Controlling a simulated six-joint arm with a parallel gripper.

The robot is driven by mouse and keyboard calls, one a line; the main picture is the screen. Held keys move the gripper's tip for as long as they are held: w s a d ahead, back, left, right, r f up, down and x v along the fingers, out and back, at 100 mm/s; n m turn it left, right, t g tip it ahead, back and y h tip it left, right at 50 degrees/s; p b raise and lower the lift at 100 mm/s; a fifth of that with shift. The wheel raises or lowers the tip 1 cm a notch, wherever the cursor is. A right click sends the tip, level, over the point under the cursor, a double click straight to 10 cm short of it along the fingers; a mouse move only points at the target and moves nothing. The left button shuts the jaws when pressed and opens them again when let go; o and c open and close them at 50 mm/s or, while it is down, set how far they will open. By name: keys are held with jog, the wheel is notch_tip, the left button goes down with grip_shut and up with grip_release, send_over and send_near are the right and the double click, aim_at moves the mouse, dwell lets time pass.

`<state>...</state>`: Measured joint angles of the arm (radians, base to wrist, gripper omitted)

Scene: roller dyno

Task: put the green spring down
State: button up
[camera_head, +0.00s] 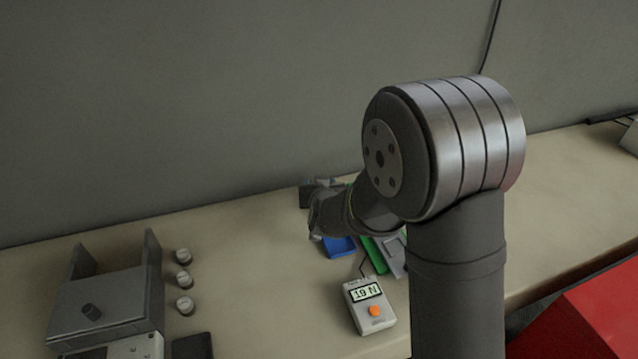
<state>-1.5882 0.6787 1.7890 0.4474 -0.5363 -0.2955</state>
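I cannot make out the green spring for certain in the head view. My gripper (316,234) is small and far off, over the back middle of the bench, partly hidden by my own arm. Its fingers are too dark and small to show whether they are open or shut, or whether they hold anything. Beside and below it lie a flat blue piece (340,247), a flat green piece (374,256) and a grey piece (392,259), partly covered by my arm.
A dark object (310,193) sits behind my gripper. The bench (240,270) is clear between the weights and meter.

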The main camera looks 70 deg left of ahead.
jog(key=v, duration=0.9)
jog(key=shift+d, duration=0.35)
jog(key=x, duration=1.2)
jog(key=shift+f, duration=0.4)
jog(key=shift+r, duration=0.25)
